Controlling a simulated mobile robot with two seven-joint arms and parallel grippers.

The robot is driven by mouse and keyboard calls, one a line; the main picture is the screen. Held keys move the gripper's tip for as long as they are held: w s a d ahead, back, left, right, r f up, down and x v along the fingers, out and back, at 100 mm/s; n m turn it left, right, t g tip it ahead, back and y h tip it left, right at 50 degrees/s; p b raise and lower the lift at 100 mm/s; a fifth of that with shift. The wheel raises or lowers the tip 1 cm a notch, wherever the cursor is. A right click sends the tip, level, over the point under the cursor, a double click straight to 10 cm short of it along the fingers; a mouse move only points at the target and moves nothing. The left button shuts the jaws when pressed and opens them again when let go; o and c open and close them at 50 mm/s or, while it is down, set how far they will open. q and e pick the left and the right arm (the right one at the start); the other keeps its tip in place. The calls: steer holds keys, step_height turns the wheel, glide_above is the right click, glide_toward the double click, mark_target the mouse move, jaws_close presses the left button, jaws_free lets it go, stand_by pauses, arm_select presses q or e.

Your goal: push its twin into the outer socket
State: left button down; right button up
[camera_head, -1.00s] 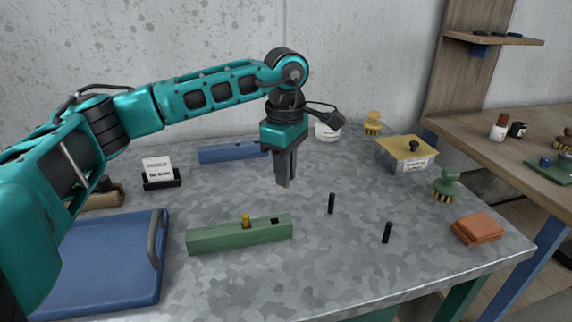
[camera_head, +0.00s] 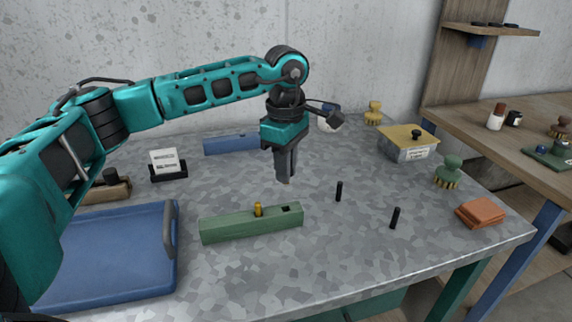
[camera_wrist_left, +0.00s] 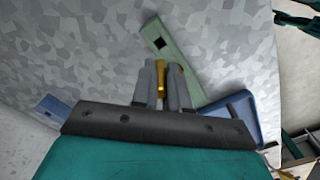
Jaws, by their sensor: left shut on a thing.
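The green block (camera_head: 252,226) lies on the metal-topped table. A gold peg (camera_head: 258,209) stands upright in its middle socket, and an empty dark square socket (camera_head: 287,209) is near its right end. My left gripper (camera_head: 284,180) points down above and behind that end of the block. In the left wrist view, the fingers (camera_wrist_left: 161,88) are shut on a second gold peg (camera_wrist_left: 161,78), which is mostly hidden in the head view. The empty socket (camera_wrist_left: 159,43) shows beyond the fingertips, clear of the held peg. My right gripper is not in view.
Two black pins (camera_head: 339,191) (camera_head: 395,218) stand right of the block. A blue tray (camera_head: 110,290) lies at left, and a blue block (camera_head: 230,144) is behind. A lidded box (camera_head: 408,150), brushes and orange cloths (camera_head: 480,212) are at right.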

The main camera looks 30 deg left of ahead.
arm_select(q)
steer(key=shift+f+b, duration=1.75)
steer(key=shift+f, duration=1.1)
steer(key=shift+f+b, duration=0.65)
steer(key=shift+f, duration=0.5)
steer(key=c, duration=1.1)
jaws_free()
steer(key=shift+o, duration=0.2)
step_height(320, 180, up, 5)
steer(key=shift+r, duration=0.15)
step_height(320, 180, up, 8)
steer(key=shift+f+p, duration=0.15)
steer(key=shift+p, duration=0.3)
steer(key=shift+f, duration=0.1)
